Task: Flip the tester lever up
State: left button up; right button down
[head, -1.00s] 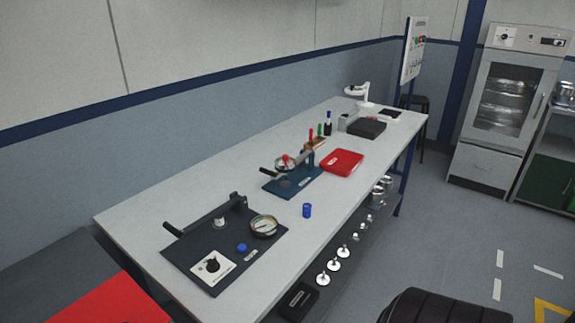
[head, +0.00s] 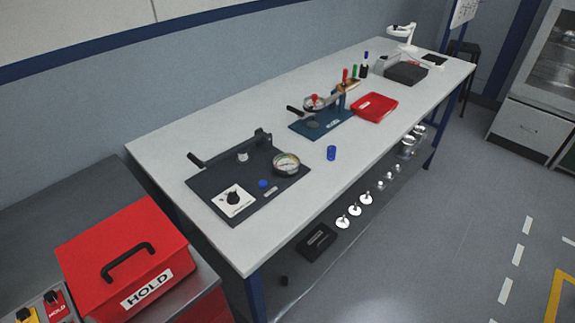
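A dark tester panel (head: 250,205) lies on the near end of the workbench. It carries a round dial gauge (head: 286,163), a black knob on a white plate (head: 233,200) and a blue button (head: 263,184). Its black lever (head: 222,152) lies low along the panel's back edge, from an upright bracket at the right to a grip at the left. A second device on a blue base (head: 318,124) stands farther along, with its own gauge and black handle. I cannot tell from the frame which is named the tester. Neither of my grippers is in view.
The workbench (head: 180,147) also holds a blue cylinder (head: 331,153), a red tray (head: 374,107) and a dark box (head: 406,73). A red HOLD box (head: 125,255) with a black handle stands at the lower left. Open floor lies at the right.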

aim_at(242, 149)
jog(key=l+u, duration=0.1)
jog(key=u, duration=0.3)
jog(key=l+u, duration=0.1)
jog(key=u, duration=0.3)
jog(key=l+u, duration=0.1)
jog(key=u, duration=0.35)
jog(key=l+u, duration=0.1)
jog(key=u, duration=0.3)
jog(key=l+u, duration=0.1)
jog(key=u, duration=0.3)
jog(key=k+l+u, duration=0.45)
jog(key=l, duration=0.2)
jog(key=k+l+u, duration=0.8)
jog(key=k+u, duration=0.15)
jog(key=k+l, duration=0.15)
jog(key=k, duration=0.3)
jog(key=k+l, duration=0.15)
jog(key=k, duration=0.3)
